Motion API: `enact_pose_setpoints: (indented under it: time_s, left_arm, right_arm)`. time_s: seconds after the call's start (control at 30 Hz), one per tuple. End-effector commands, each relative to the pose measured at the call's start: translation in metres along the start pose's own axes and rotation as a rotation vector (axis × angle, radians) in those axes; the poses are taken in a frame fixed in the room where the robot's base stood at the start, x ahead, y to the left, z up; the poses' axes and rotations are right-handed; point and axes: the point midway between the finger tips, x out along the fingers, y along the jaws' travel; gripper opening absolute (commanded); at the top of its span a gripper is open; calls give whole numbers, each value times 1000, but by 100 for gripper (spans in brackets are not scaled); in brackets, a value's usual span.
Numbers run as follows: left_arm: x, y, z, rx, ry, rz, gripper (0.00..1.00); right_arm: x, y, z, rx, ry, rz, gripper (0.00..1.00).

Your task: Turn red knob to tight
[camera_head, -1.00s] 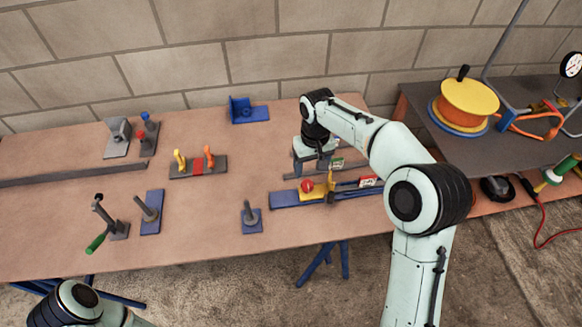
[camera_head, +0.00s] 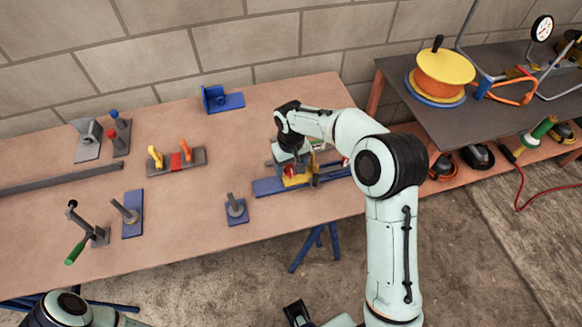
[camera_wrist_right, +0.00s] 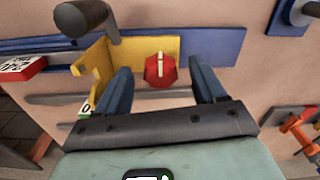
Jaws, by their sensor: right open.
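The red knob (camera_head: 290,171) sits on a yellow plate (camera_head: 297,182) over a blue base (camera_head: 266,188) at the bench's right end. In the right wrist view the knob (camera_wrist_right: 160,71) shows a pale bar across its top. My right gripper (camera_wrist_right: 159,69) is open, with one finger on each side of the knob and visible gaps. In the head view the right gripper (camera_head: 288,163) is right at the knob and partly hides it. A red-and-white sign (camera_wrist_right: 22,67) and a small green-edged sign (camera_wrist_right: 85,108) are nearby.
A grey post (camera_wrist_right: 88,16) and upright yellow piece (camera_wrist_right: 92,65) stand close to the gripper. A blue fixture (camera_head: 236,210) with a grey post is left of the knob. An orange-handled fixture (camera_head: 176,162) is farther left. A dark table (camera_head: 430,115) is at right.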

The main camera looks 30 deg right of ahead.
Motion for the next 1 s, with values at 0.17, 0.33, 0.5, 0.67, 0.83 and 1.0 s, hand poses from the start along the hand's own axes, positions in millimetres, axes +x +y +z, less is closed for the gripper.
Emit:
enact_pose_setpoints:
  time_s: [0.17, 0.33, 0.5, 0.67, 0.83, 1.0]
  left_arm:
    - [0, 0, 0, 0, 0, 0, 0]
    - [0, 0, 0, 0, 0, 0, 0]
    - [0, 0, 0, 0, 0, 0, 0]
    - [0, 0, 0, 0, 0, 0, 0]
    - [0, 0, 0, 0, 0, 0, 0]
    - [0, 0, 0, 0, 0, 0, 0]
  right_arm:
    - [7, 0, 0, 0, 0, 0, 70]
    - [7, 0, 0, -1, 0, 0, 70]
    - [7, 0, 0, -1, 0, 0, 30]
    - [7, 0, 0, 0, 0, 0, 13]
    - [7, 0, 0, 16, 0, 0, 14]
    - [6, -1, 0, 76, 1, 0, 14]
